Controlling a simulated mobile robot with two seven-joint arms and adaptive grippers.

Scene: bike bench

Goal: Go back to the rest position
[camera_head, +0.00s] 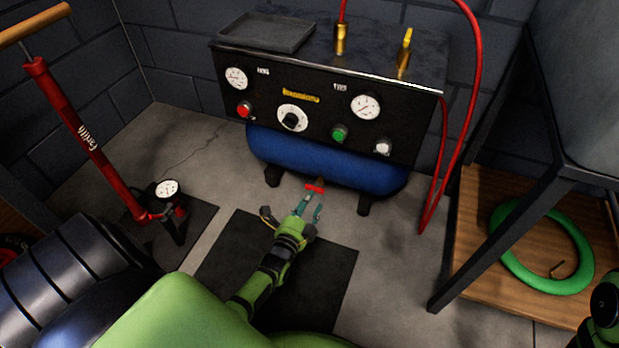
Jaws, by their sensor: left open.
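My left gripper (308,210) is in the middle of the head view, on my green and black arm that reaches in from the bottom. Its fingers are apart, with nothing seen between them. Just beyond the fingertips is a small red piece (315,188), low in front of the blue tank (325,160); I cannot tell whether they touch. The compressor's black control panel (318,112) above has gauges and red, green and white knobs. My right gripper does not show; a green and black part of mine is at the lower right edge.
A red floor pump (85,135) stands at left. A red hose (478,60) hangs right of the panel. A green tyre (510,262) lies on a wooden shelf (478,200) with dark metal legs at right. A dark mat (325,285) covers floor below my arm.

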